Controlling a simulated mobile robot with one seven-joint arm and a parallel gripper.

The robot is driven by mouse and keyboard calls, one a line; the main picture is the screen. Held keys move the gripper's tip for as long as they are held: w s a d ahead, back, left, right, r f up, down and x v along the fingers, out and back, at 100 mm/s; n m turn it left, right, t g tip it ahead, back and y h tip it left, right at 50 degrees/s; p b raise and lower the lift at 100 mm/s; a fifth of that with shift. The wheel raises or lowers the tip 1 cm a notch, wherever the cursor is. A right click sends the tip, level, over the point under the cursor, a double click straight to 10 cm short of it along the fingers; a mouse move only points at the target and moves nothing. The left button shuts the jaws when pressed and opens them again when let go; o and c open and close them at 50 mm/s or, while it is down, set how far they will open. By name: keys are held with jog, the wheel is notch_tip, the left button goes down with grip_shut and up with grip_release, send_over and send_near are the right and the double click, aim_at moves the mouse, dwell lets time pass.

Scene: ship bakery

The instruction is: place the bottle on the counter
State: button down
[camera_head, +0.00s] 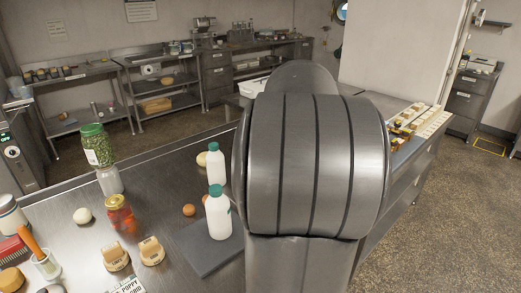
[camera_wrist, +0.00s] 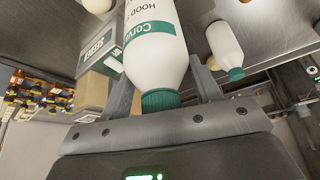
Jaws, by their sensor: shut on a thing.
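A white bottle (camera_wrist: 158,45) with a green cap and a green-and-white label fills the middle of the wrist view. My gripper (camera_wrist: 164,84) is shut on it, with one finger on each side near the cap. The cap end points toward my palm. My large grey arm hides the gripper in the head view, and I cannot make out the held bottle there. The steel counter (camera_head: 160,200) runs across the front left of the head view. Whether the held bottle touches the counter cannot be told.
Two white green-capped bottles (camera_head: 216,170) (camera_head: 219,215) stand on the counter left of my arm, the nearer on a dark board (camera_head: 206,252). A green jar (camera_head: 97,148), a red jar (camera_head: 121,217) and an egg (camera_head: 189,210) are also there. Boxes (camera_wrist: 92,92) show beside the held bottle.

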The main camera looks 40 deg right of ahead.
jog(key=shift+s+d+r, duration=0.3)
jog(key=shift+s+r, duration=0.15)
jog(key=shift+s, duration=0.1)
jog(key=w+a+f+n+y, duration=0.15)
jog(key=w+a, duration=0.35)
jog(key=a, duration=0.7)
jog(key=w+a+f+n, duration=0.25)
jog(key=w+a, duration=0.35)
jog(key=a, duration=0.6)
jog(key=w+a+f+n, duration=0.1)
jog(key=w+a+f, duration=0.3)
jog(key=a, duration=0.8)
jog(key=s+d+r+m+h, duration=0.2)
jog(key=s+d+r+m, duration=0.45)
jog(key=s+r, duration=0.2)
notch_tip(320, 180, down, 10)
jog(key=d, duration=0.1)
jog(key=shift+s+f+n, duration=0.15)
jog(key=shift+s+n, duration=0.2)
jog(key=shift+n, duration=0.1)
jog(key=c, duration=0.7)
grip_release()
jog(key=shift+f, duration=0.2)
